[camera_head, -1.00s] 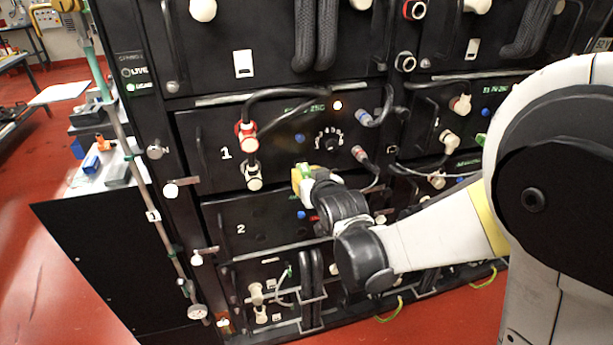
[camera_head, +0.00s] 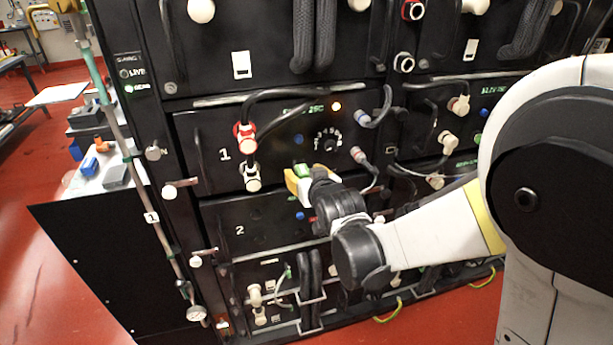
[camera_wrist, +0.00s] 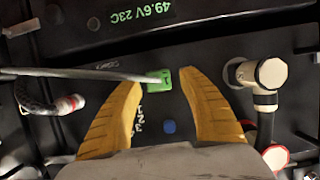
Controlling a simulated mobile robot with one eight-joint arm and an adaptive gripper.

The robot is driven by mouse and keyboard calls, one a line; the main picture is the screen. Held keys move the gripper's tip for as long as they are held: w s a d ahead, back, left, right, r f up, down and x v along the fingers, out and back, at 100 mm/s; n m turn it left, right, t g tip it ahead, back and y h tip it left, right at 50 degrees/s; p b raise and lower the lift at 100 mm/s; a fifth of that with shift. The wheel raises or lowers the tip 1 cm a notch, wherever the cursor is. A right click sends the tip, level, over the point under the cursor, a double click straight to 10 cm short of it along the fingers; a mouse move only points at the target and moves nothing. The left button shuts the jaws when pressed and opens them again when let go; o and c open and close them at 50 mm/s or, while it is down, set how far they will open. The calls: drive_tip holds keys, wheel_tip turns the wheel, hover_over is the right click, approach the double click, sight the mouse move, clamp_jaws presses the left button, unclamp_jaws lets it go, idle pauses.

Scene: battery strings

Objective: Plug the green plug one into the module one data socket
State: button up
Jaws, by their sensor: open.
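The green plug (camera_wrist: 160,79) lies between and just beyond my yellow fingertips in the wrist view, against the black panel. A grey cable runs from it to the left. It also shows in the head view (camera_head: 302,170), on the lower front of module one (camera_head: 211,150). My gripper (camera_wrist: 161,77) is open, one finger on each side of the plug with gaps. In the head view my gripper (camera_head: 311,179) is at the lower edge of module one. The plug covers the module one data socket, so I cannot tell how deep it sits.
A white elbow connector (camera_wrist: 258,74) stands close to the right finger, and a red-and-white connector (camera_wrist: 274,157) is below it. A blue button (camera_wrist: 169,126) sits between the fingers. A red-tipped cable (camera_wrist: 62,104) is on the left. Module two (camera_head: 262,228) is below.

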drive_tip(key=v, duration=1.2)
drive_tip(key=shift+c, duration=0.4)
